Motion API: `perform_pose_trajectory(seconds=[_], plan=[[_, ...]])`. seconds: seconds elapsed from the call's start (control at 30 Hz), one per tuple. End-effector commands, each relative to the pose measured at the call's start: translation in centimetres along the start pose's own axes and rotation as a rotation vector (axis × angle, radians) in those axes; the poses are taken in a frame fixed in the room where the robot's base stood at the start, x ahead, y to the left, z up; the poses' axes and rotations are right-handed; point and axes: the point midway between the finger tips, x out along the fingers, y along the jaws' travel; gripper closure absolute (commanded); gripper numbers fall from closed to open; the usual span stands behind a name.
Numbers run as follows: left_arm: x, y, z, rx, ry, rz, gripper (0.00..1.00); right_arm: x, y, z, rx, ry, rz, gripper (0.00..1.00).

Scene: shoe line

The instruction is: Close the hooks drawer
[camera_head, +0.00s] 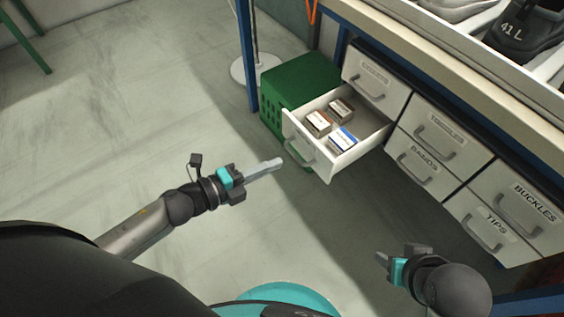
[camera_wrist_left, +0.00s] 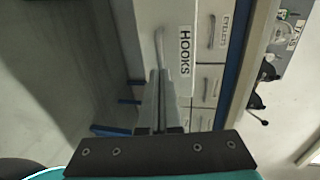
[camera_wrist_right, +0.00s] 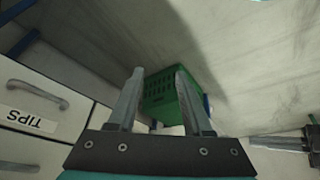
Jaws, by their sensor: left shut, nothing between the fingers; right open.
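The hooks drawer (camera_head: 318,158) is pulled out from the lower left of the drawer unit, with several small boxes (camera_head: 341,137) inside. Its front with the HOOKS label also shows in the left wrist view (camera_wrist_left: 202,45). My left gripper (camera_head: 278,163) is shut and empty, its tips pointing at the drawer front from the left; they look close to it but I cannot tell whether they touch. In the left wrist view its shut fingers lie in front of the drawer handle. My right gripper (camera_head: 380,258) is open and empty, low in front of the unit; its spread fingers (camera_wrist_right: 155,75) show in the right wrist view.
A green crate (camera_head: 292,84) stands on the floor behind the open drawer; it also shows in the right wrist view (camera_wrist_right: 160,90). Other drawers, such as BANDS (camera_head: 421,165) and TIPS (camera_head: 485,230), are shut.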

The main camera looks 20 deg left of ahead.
Motion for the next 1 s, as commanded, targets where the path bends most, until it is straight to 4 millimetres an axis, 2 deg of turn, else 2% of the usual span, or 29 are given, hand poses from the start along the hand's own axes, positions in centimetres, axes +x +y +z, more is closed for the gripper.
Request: perform_pose_trajectory(seconds=[0.1,0.3,0.8,1.0], plan=[[1.6,0.1,0.0,0.002,0.001,-0.001,1.00,-0.9,0.0,-0.2,0.000,0.017,0.001,0.50],[3.1,0.1,0.0,0.000,0.000,-0.001,1.00,-1.1,-0.3,-0.8,-0.004,0.058,-0.008,0.50],[3.5,0.0,0.0,-0.001,-0.001,0.000,1.00,-1.3,-0.4,-1.1,-0.005,0.072,-0.010,0.50],[5.0,-0.5,0.0,0.001,0.000,-0.003,1.00,-1.8,0.0,-0.5,0.000,0.029,0.000,0.50]])
